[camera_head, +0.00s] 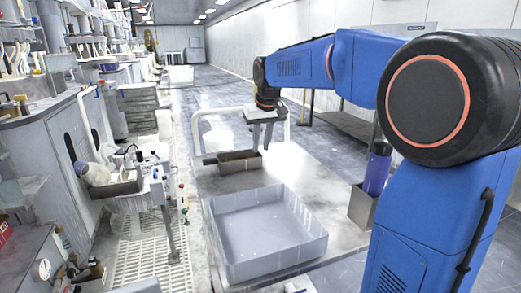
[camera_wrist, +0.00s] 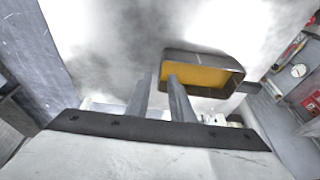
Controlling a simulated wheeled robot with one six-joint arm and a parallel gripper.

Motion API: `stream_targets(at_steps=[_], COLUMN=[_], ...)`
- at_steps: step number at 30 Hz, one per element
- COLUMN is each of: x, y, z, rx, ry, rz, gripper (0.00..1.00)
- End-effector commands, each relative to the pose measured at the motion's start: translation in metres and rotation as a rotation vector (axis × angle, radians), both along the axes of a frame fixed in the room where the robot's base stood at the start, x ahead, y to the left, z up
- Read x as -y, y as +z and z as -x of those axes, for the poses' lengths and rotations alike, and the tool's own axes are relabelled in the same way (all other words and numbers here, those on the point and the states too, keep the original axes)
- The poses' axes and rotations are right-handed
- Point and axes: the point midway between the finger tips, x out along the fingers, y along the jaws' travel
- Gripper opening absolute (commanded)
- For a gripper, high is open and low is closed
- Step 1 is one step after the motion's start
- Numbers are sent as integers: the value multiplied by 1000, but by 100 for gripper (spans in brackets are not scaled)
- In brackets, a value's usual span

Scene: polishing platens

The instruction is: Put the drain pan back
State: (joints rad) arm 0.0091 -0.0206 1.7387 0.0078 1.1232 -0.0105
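The drain pan (camera_head: 238,166) is a small dark open box with a short handle at its left end in the head view. It rests on the grey deck near the far rail. In the wrist view the drain pan (camera_wrist: 225,61) shows a yellow-orange inside, with its handle to the right. My gripper (camera_head: 263,147) points down at the pan's right end in the head view. In the wrist view my gripper (camera_wrist: 160,77) has its two fingers apart, at the pan's left end wall. I cannot tell whether they touch it.
A large grey open tray (camera_head: 265,262) stands empty on the near part of the deck. A blue bottle (camera_head: 377,170) stands in a holder (camera_head: 361,207) at the right. A cluttered machine bench (camera_head: 120,196) runs along the left. The floor beyond is clear.

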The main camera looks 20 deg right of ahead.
Motion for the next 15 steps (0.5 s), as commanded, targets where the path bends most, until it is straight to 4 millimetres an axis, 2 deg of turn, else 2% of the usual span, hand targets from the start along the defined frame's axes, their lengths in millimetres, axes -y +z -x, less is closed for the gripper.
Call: stream_targets(at_steps=[1, 9, 15], x=[0, 0, 0], y=[11, 60, 82], z=[2, 18, 25], rx=[4, 2, 1], ry=[0, 0, 0], rz=[0, 0, 0], gripper=[21, 21, 21])
